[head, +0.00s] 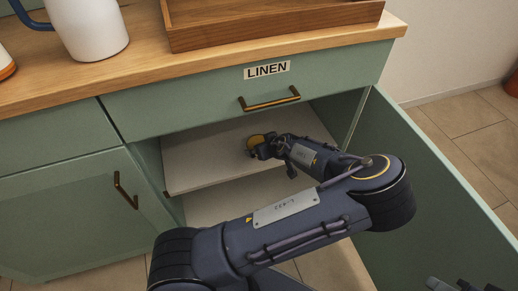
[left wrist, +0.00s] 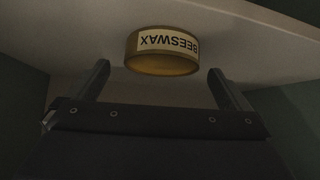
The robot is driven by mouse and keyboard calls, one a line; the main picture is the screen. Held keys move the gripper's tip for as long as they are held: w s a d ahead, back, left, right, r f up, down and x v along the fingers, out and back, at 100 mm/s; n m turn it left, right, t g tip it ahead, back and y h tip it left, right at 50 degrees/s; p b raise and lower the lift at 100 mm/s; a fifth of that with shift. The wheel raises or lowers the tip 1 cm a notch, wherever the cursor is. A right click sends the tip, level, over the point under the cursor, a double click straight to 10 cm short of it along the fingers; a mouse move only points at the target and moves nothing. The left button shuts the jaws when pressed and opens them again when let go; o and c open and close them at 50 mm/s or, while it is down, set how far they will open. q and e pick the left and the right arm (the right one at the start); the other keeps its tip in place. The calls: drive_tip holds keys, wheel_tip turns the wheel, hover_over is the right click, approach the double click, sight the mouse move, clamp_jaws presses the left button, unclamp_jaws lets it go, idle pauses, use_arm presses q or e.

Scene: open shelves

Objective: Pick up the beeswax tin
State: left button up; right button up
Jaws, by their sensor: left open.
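The beeswax tin (head: 256,141) is a small round yellow-brown tin on the upper shelf inside the open cabinet. In the left wrist view the tin (left wrist: 162,62) shows its pale BEESWAX label upside down. My left gripper (head: 262,150) reaches into the cabinet and is right at the tin. In the left wrist view the two fingers of my left gripper (left wrist: 159,70) are spread, one on each side of the tin, with gaps visible. I cannot tell how deep the tin sits between them. A small dark part, likely my right gripper (head: 455,286), shows at the bottom right edge, mostly cut off.
The cabinet's upper shelf (head: 205,155) is otherwise bare where visible. The LINEN drawer (head: 200,100) is shut just above it. The open green door (head: 430,190) stands to the right. A wooden tray (head: 270,28) and a white jug (head: 88,28) stand on the counter.

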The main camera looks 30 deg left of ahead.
sight(254, 140)
use_arm(q)
drive_tip(key=b+x, duration=0.1)
drive_tip(key=x, duration=0.2)
drive_tip(key=shift+a+f, duration=0.25)
drive_tip(key=c, duration=1.3)
drive_tip(key=shift+r, duration=0.1)
